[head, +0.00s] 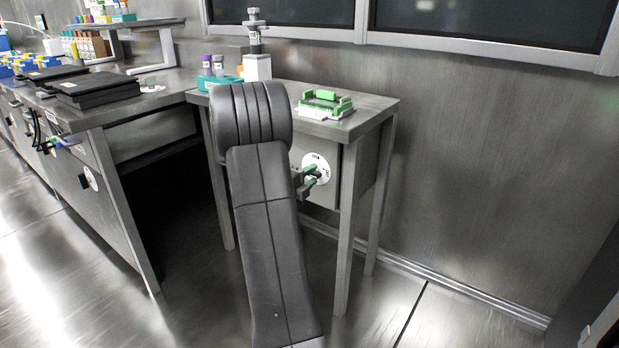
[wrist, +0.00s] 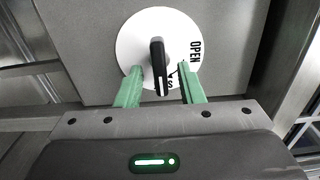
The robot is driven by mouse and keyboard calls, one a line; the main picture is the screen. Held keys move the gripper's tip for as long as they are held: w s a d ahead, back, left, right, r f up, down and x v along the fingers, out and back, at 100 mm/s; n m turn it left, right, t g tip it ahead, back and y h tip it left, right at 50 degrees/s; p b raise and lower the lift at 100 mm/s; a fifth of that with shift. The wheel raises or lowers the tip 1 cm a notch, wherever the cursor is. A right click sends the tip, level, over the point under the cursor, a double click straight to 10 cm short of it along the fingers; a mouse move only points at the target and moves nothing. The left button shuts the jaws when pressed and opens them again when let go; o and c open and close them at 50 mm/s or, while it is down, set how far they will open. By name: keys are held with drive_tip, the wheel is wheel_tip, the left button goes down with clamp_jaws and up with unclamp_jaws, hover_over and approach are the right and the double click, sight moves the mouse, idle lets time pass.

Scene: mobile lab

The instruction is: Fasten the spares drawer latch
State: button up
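The latch is a white round dial (wrist: 135,45) with a black bar handle (wrist: 158,62), on the grey front panel (wrist: 85,35) under a small side table. In the wrist view the handle stands near upright. "OPEN" is printed at the dial's right; lettering lower down is partly hidden by the handle and right finger. My gripper (wrist: 160,76) is open, its green fingers on either side of the handle's lower part with a visible gap each side. In the head view my gripper (head: 311,177) is in front of the dial (head: 323,162), partly hidden by my arm.
On the side table (head: 370,103) stand a green and white rack (head: 325,104), a tube holder (head: 215,82) and an instrument (head: 257,66). A long bench (head: 140,108) is at the left, a wall at the right. The floor right of the table is clear.

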drive_tip(key=p+v, duration=0.3)
drive_tip(key=v, duration=1.1)
drive_tip(key=shift+w, duration=0.1)
drive_tip(key=b+x, duration=0.3)
drive_tip(key=x, duration=1)
drive_tip(key=shift+w+d, duration=0.25)
drive_tip(key=shift+w, duration=0.05)
